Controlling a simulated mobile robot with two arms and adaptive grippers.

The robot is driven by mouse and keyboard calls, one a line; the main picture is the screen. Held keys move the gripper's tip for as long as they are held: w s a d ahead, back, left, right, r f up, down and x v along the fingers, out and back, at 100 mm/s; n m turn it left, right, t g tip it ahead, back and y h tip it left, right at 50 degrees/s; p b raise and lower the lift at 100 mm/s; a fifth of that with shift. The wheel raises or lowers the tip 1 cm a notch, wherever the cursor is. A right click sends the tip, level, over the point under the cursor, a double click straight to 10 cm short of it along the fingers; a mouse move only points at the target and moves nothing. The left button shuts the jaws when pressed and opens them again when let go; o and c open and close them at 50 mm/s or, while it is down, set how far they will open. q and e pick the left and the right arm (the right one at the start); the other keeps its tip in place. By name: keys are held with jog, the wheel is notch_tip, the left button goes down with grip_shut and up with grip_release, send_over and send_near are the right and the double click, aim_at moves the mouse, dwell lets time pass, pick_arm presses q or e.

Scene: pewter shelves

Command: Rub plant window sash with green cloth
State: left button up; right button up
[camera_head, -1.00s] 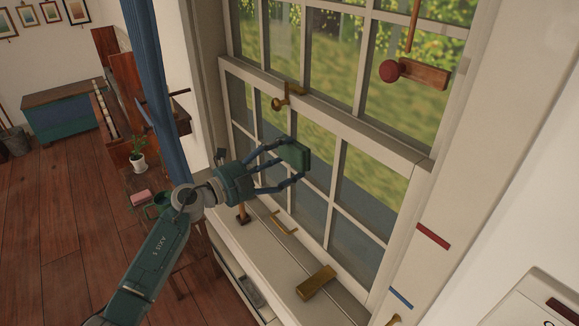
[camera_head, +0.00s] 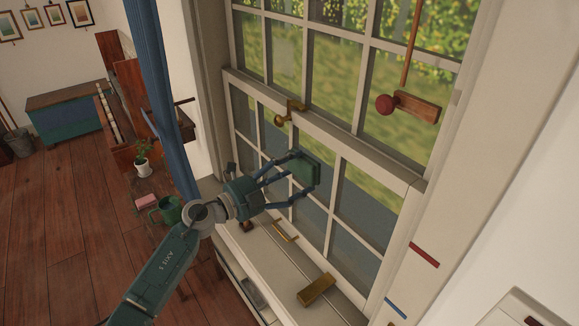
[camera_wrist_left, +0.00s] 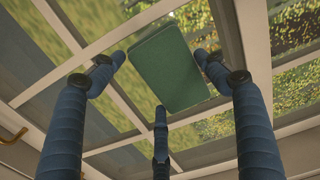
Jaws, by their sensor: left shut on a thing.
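The green cloth (camera_head: 309,172), a folded rectangular pad, is held at the fingertips of my left gripper (camera_head: 302,177). In the left wrist view the cloth (camera_wrist_left: 170,68) is between the blue fingers, in front of the window panes. The white window sash (camera_head: 352,146), with a grid of panes, stands behind it. The cloth overlaps the lower sash in the picture; whether it touches cannot be told. My right gripper is not in view.
A brass block (camera_head: 316,290) and handle (camera_head: 285,231) lie lower down near the sill.

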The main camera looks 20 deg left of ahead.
aim_at(289, 166)
pick_arm(q)
jog(key=shift+s+d, duration=0.8)
jog(key=shift+d, duration=0.25)
jog(key=shift+s+d, duration=0.75)
jog(key=shift+d, duration=0.25)
jog(key=shift+s+d, duration=0.5)
jog(key=shift+d, duration=0.15)
jog(key=shift+w+a+f+b, duration=0.1)
jog(key=shift+w+a+b, duration=0.2)
jog(key=shift+w+a, duration=0.25)
jog(key=shift+w+a+b, duration=0.3)
jog(key=shift+a, duration=0.3)
jog(key=shift+w+a+b, duration=0.8)
jog(key=shift+w+a, duration=0.5)
jog(key=shift+a, duration=0.3)
jog(key=shift+w+a+b, duration=0.55)
jog(key=shift+w+a, duration=0.05)
jog(key=shift+a, duration=0.2)
jog(key=shift+w+a, duration=0.4)
jog(key=shift+a, duration=0.1)
jog(key=shift+s, duration=0.1)
